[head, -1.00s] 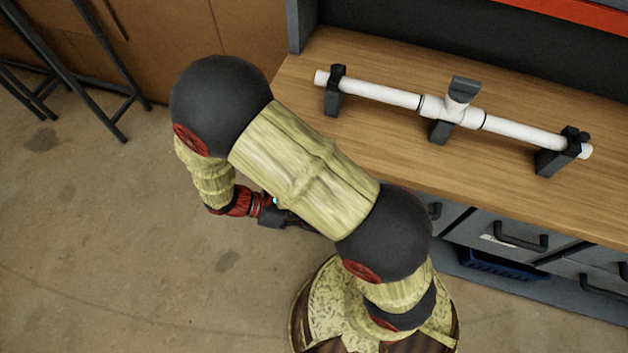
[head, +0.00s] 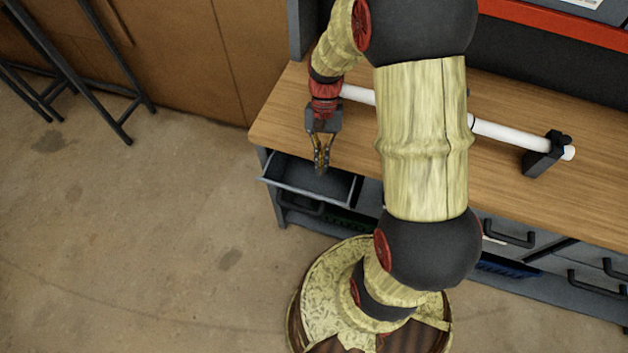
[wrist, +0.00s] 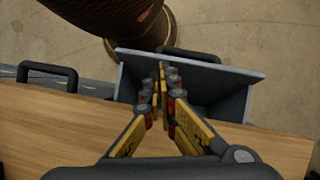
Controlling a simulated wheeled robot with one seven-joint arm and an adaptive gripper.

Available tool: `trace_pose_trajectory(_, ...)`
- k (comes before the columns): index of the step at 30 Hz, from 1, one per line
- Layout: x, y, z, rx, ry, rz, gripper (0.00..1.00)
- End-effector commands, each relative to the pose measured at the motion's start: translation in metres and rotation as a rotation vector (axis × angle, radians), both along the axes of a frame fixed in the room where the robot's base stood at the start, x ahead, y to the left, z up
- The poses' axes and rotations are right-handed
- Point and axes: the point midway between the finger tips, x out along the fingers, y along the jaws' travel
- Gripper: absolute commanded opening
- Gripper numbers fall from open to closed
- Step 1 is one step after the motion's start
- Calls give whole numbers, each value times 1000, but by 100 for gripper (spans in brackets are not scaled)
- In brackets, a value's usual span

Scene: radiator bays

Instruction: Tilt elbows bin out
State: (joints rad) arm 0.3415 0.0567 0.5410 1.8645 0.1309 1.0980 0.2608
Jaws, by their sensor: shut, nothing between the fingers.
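A grey bin (head: 312,180) at the left end of the bench front is tilted out, its open top showing. In the wrist view the bin (wrist: 240,78) shows its inside and a dark handle (wrist: 190,54) on its outer face. No label can be read, so I cannot tell if it is the elbows bin. My gripper (head: 321,172) is shut and empty, pointing down over the bin's opening. In the wrist view the gripper (wrist: 162,68) has its fingertips together in front of the bin; whether they touch it is unclear.
The wooden bench top (head: 285,120) carries a white pipe (head: 515,134) in black holders (head: 545,155), partly hidden by my arm. Other closed bins with dark handles (head: 510,232) line the bench front.

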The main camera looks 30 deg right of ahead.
Motion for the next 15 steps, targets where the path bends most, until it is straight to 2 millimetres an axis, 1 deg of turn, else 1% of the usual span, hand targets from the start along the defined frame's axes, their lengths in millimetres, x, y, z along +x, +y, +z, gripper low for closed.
trace_pose_trajectory(1, 4, -11, 8, -5, -20, -78, 0)
trace_pose_trajectory(3, 8, -21, 13, -10, -36, -154, 0)
trace_pose_trajectory(8, 11, -29, 16, -15, -51, -228, 0)
trace_pose_trajectory(11, 9, -27, 8, -14, -52, -233, 0)
trace_pose_trajectory(15, 4, -20, -13, -13, -48, -229, 0)
